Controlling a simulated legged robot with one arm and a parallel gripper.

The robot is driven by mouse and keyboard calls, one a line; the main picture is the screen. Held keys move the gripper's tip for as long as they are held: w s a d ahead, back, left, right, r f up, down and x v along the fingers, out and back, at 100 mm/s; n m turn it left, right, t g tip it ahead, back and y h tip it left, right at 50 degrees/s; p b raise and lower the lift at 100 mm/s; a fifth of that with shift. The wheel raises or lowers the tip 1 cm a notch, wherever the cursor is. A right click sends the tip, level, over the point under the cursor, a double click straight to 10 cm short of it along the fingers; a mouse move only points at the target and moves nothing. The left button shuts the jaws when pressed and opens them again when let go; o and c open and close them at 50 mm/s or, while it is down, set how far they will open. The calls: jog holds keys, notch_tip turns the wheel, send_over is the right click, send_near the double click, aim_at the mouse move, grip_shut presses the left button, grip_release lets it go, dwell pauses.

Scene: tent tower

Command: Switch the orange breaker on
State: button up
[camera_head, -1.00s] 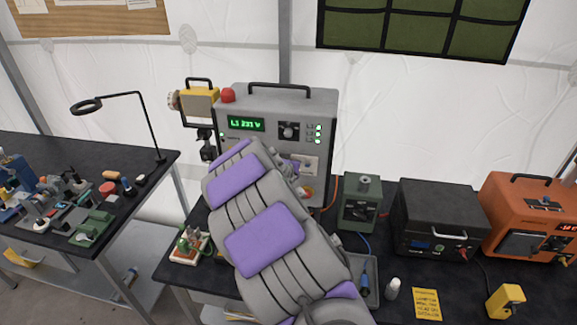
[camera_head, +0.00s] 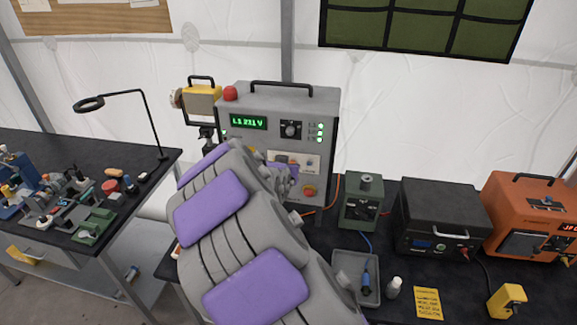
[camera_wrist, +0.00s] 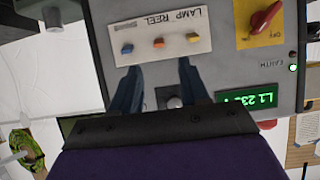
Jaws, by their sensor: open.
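The grey power unit (camera_head: 318,108) stands at the back of the right table with its lit display showing L1 231 V. Its pale LAMP REEL plate (camera_wrist: 140,28) appears upside down in the wrist view. It carries a blue switch (camera_wrist: 127,48), an orange breaker (camera_wrist: 159,42) in the middle and a more yellow-orange switch (camera_wrist: 193,38). My gripper (camera_wrist: 158,80) is open and empty, its fingertips pointing at the plate on either side of the orange breaker. Contact cannot be told. In the head view my arm covers part of the panel.
A red rotary switch (camera_wrist: 264,20) on a yellow plate, labelled OFF, sits beside the LAMP REEL plate. A green box (camera_head: 358,212), black case (camera_head: 437,215) and orange unit (camera_head: 515,210) stand to the right. A grey tray (camera_head: 343,264) lies in front.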

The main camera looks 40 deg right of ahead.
jog(key=v, duration=0.9)
jog(key=shift+w, duration=0.1)
jog(key=s+a+f+n+g+y+b, duration=0.2)
jog(key=s+a+f+y, duration=0.3)
jog(key=a, duration=0.4)
jog(key=s+a+f+n+g+y+b, duration=0.2)
jog(key=s+a+f+y, duration=0.15)
jog(key=s+a, duration=0.45)
jog(key=s+a+f+n+g+b, duration=0.1)
jog(key=s+a+n+g, duration=0.2)
jog(key=s, duration=0.6)
jog(key=s+a+f+n+g+b, duration=0.1)
jog(key=s+a+n+g+b, duration=0.1)
jog(key=s, duration=0.8)
jog(key=shift+a+n+g+y, duration=0.4)
jog(key=shift+a+g+y, duration=0.1)
jog(key=shift+a, duration=0.55)
jog(key=shift+s+a+f, duration=0.1)
jog(key=shift+f, duration=0.05)
